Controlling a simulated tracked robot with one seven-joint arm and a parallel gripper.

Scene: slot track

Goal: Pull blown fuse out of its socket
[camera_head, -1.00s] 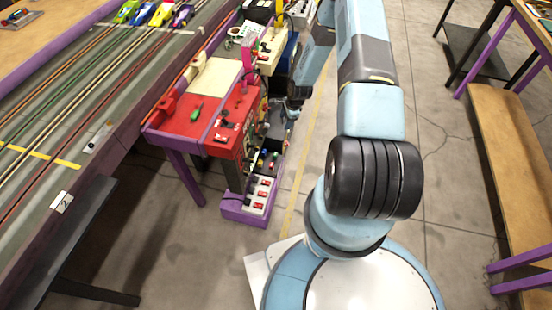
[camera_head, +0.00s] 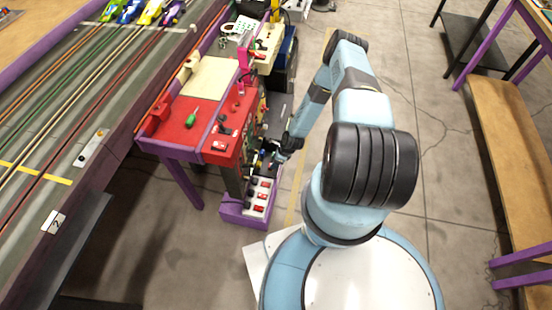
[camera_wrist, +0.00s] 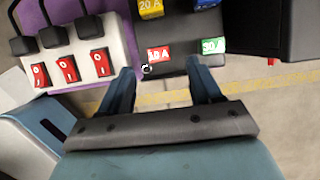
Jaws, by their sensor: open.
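In the wrist view a dark fuse block (camera_wrist: 174,39) holds a red fuse marked 10 A (camera_wrist: 160,53), a green one marked 30 A (camera_wrist: 213,45), a yellow one marked 20 A (camera_wrist: 150,7) and a blue one (camera_wrist: 205,3). A small white ring mark shows at the red fuse's lower left corner. I cannot tell for sure which fuse is blown. My gripper (camera_wrist: 160,72) is open and empty, its fingertips below and to either side of the red fuse. In the head view my gripper (camera_head: 272,155) is beside the red-topped bench, partly hidden, and the fuses are too small to tell.
A power strip with red switches (camera_wrist: 68,69) and black plugs lies left of the fuse block. A black box (camera_wrist: 298,30) is at the right.

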